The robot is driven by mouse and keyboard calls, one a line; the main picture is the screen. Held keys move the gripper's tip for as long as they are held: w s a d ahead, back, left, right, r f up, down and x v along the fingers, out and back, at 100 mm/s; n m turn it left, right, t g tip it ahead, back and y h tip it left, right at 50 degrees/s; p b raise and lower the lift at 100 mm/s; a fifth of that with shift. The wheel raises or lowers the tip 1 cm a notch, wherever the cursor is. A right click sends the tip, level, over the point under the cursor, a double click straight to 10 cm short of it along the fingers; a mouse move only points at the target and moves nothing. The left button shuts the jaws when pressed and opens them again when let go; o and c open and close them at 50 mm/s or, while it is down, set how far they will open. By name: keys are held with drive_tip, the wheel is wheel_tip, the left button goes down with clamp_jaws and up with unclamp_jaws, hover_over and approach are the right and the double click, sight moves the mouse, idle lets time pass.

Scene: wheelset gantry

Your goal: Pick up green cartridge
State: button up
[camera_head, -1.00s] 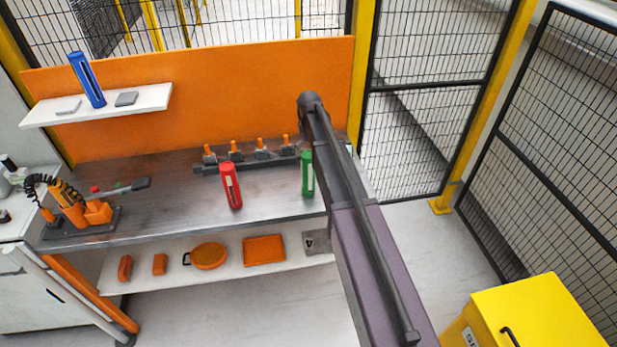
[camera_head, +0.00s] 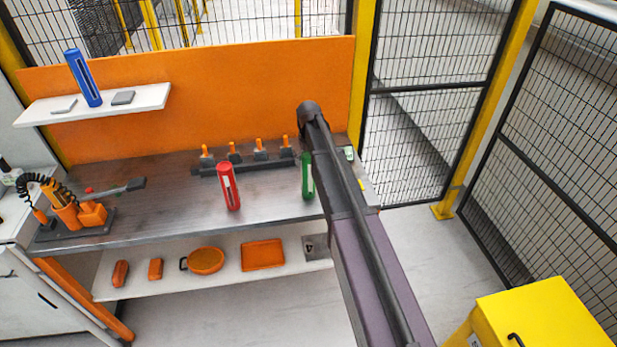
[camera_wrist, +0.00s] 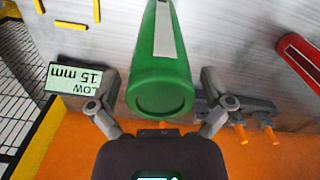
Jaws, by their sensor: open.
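The green cartridge (camera_head: 307,176) stands upright on the metal workbench in the head view, partly hidden behind my arm. In the wrist view the green cartridge (camera_wrist: 160,75) lies between my gripper's two fingers, with its round end toward the palm. My gripper (camera_wrist: 160,82) is open, one finger on each side of the cartridge. A gap shows on the right side; whether the left finger touches it I cannot tell. The gripper is hidden by my arm in the head view.
A red cartridge (camera_head: 228,187) stands left of the green one. Behind is a rail of orange-handled clamps (camera_head: 245,165). A blue cartridge (camera_head: 83,78) stands on the white shelf (camera_head: 150,98). A label reading LOW 15 mm (camera_wrist: 75,80) is beside my left finger. Mesh fencing stands right.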

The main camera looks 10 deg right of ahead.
drive_tip(key=c, duration=1.2)
drive_tip(key=shift+r, duration=0.2)
drive_tip(key=shift+c, duration=0.2)
wheel_tip(320, 180, up, 3)
drive_tip(key=p, duration=0.3)
drive_tip(key=shift+f, duration=0.15)
drive_tip(key=s+d+r+p, duration=0.2)
drive_tip(key=s+d, duration=0.1)
drive_tip(key=s, duration=1.2)
drive_tip(key=shift+s, duration=0.35)
drive_tip(key=shift+d, duration=0.1)
